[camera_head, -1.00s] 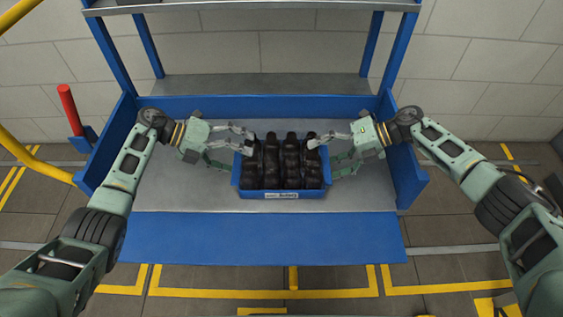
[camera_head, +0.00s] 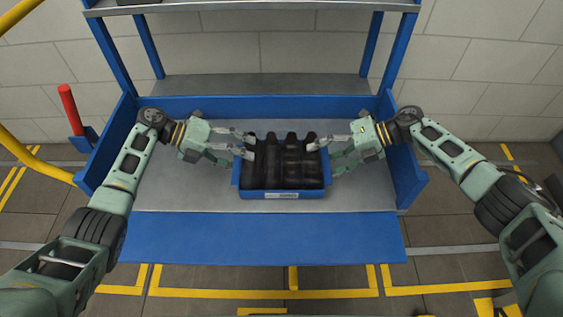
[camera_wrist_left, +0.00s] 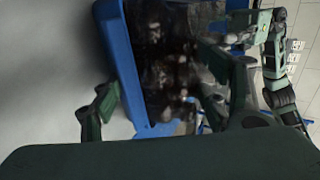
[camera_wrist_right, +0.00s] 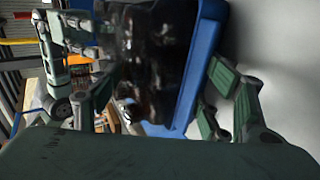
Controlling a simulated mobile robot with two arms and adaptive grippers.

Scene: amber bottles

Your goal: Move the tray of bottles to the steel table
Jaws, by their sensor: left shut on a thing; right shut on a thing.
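The blue tray (camera_head: 281,195) holds several dark bottles (camera_head: 284,163) standing in rows. It is on or just above the grey steel surface of a blue-framed bench; I cannot tell which. My left gripper (camera_head: 243,145) is shut on the tray's left wall, and my right gripper (camera_head: 321,150) is shut on its right wall. The tray's blue wall also shows in the left wrist view (camera_wrist_left: 122,70) and in the right wrist view (camera_wrist_right: 200,70), with the dark bottles inside it. The fingertips' contact with the walls is partly hidden.
The bench surface (camera_head: 180,185) has free room on both sides of the tray. A blue front panel (camera_head: 262,238) runs along the near edge, and raised blue side walls (camera_head: 405,170) flank it. A shelf (camera_head: 250,5) is overhead. A red post (camera_head: 70,108) stands at left.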

